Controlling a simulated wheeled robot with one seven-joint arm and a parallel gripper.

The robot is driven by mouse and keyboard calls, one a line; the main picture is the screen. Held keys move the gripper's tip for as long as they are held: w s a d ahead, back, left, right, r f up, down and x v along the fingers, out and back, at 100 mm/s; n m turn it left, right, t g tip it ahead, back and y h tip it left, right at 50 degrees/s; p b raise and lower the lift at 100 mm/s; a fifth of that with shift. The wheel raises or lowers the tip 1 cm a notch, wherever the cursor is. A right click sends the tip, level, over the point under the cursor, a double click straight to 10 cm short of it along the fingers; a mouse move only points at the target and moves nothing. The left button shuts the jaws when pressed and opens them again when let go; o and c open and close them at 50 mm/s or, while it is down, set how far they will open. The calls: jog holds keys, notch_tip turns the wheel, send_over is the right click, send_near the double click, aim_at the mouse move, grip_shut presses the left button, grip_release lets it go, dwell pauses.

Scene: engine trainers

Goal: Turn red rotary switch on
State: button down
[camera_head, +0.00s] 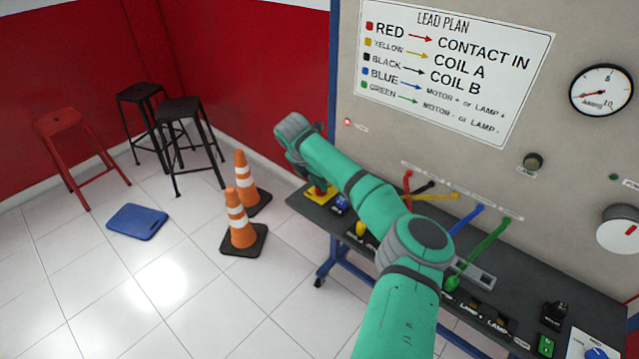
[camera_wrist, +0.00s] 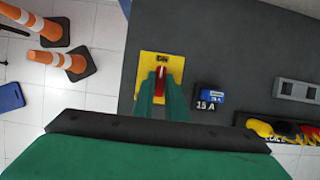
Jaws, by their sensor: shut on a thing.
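The red rotary switch (camera_wrist: 160,82) has a red handle on a yellow plate (camera_wrist: 146,66) at the left end of the dark bench top. A small dark label (camera_wrist: 162,58), too small to read surely, sits at the plate's top, and the handle points roughly toward it. My gripper (camera_wrist: 162,98) is over the plate with its green fingers on both sides of the handle, shut on it. The lower part of the handle is hidden between the fingers. In the head view the yellow plate (camera_head: 318,199) shows under my wrist, which hides most of the switch.
A blue block (camera_wrist: 212,97) marked 15 A stands right of the plate. Orange cones (camera_head: 240,215), stools (camera_head: 180,115) and a blue mat (camera_head: 137,222) stand on the floor to the left.

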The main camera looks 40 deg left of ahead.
jog(key=shift+s+a, duration=0.1)
dwell(0.4)
jog(key=c, duration=1.8)
grip_release()
jog(key=shift+o, duration=0.2)
jog(key=shift+r, duration=0.1)
jog(key=v, duration=1)
jog(key=shift+r, duration=0.3)
jog(key=shift+s, duration=0.1)
